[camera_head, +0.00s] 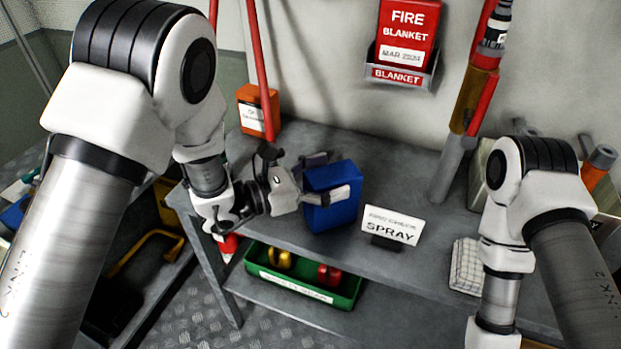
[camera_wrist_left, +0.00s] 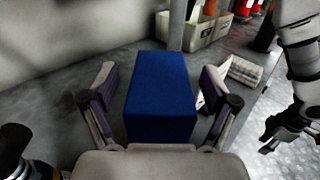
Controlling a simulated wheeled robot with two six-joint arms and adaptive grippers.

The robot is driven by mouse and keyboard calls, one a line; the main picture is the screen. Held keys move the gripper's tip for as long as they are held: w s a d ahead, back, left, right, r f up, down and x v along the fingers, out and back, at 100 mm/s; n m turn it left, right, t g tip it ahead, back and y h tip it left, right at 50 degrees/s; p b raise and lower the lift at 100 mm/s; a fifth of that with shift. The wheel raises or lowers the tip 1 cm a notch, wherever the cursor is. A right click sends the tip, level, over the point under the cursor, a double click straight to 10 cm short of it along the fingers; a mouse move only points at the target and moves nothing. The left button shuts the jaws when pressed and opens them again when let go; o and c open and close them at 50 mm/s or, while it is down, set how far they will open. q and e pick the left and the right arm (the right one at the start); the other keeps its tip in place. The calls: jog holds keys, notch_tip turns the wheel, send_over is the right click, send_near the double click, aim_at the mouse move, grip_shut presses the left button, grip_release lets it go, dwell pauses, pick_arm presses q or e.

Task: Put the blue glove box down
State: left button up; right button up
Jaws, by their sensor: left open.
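The blue glove box (camera_head: 331,207) stands upright on the grey table (camera_head: 405,163) near its front edge, left of the spray sign. My left gripper (camera_head: 326,180) is at the box, with one finger in front of it and the other partly hidden behind it. In the left wrist view the blue box (camera_wrist_left: 160,98) sits between the two spread fingers (camera_wrist_left: 158,90), with a gap on each side. The left gripper is open.
A white spray sign (camera_head: 392,226) stands just right of the box. An orange container (camera_head: 257,108) is at the back left and a grey-and-yellow post (camera_head: 456,150) at the back right. A green tray (camera_head: 303,285) is on the lower shelf. A white grid-patterned pad (camera_head: 466,266) lies on the right.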

pick_arm(q)
jog(key=b+v, duration=0.1)
jog(key=v, duration=1)
jog(key=shift+a, duration=0.35)
jog(key=shift+s, duration=0.15)
